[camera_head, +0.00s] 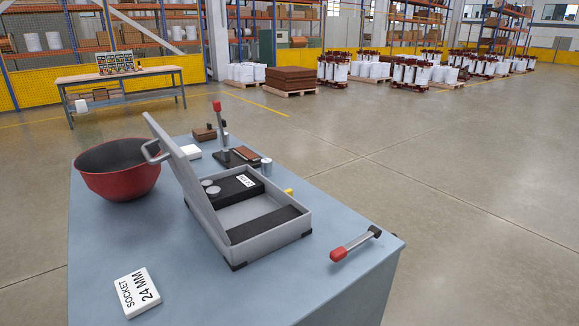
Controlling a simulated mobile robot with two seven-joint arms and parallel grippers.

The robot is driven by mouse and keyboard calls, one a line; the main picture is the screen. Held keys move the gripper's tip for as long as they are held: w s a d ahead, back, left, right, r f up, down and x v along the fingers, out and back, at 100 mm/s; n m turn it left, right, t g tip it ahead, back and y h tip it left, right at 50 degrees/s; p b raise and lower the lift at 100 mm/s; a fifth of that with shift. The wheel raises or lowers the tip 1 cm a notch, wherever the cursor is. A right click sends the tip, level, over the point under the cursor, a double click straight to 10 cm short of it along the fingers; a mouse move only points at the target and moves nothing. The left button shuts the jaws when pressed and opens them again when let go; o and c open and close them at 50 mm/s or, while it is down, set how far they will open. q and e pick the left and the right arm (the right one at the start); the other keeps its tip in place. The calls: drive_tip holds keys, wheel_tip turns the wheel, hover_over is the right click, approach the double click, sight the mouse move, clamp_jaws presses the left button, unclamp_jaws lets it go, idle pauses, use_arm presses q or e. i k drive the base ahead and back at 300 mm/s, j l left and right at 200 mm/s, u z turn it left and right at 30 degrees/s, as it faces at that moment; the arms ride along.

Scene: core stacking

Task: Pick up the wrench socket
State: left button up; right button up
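Small grey metal cylinders that look like sockets show in the head view. Two, one a socket (213,191), sit in the black insert at the back of an open grey case (270,243). Another metal cylinder (266,165) stands on the table just behind the case. A white card (137,292) reading "SOCKET 24 MM" lies at the table's front left. A smaller white label (245,181) lies on the insert; its text is too small to read surely. Neither gripper is in view.
The case lid (185,175) stands raised on its left. A red bowl (117,182) is at left. A red-handled wrench (355,243) lies near the right edge. A red-topped lever (218,130) stands behind the case.

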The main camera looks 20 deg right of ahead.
sight(267, 164)
drive_tip(key=l+z, duration=0.45)
drive_tip(key=z, duration=0.25)
drive_tip(key=l+z, duration=0.2)
drive_tip(key=z, duration=0.15)
drive_tip(key=i+l+z, duration=0.3)
drive_tip(key=i+l, duration=0.3)
drive_tip(key=i+l+z, duration=0.35)
drive_tip(key=i+l, duration=0.25)
drive_tip(key=i+u, duration=0.4)
drive_tip(key=i+l+u, duration=0.15)
drive_tip(key=i+u, duration=0.25)
drive_tip(key=i+l+u, duration=0.25)
drive_tip(key=i+u, duration=0.15)
drive_tip(key=i+j+u, duration=0.15)
drive_tip(key=i+u, duration=0.15)
drive_tip(key=u, duration=0.15)
drive_tip(key=i+u, duration=0.6)
drive_tip(key=u, duration=0.25)
drive_tip(key=i+l+u, duration=0.2)
drive_tip(key=u, duration=0.2)
drive_tip(key=i, duration=0.05)
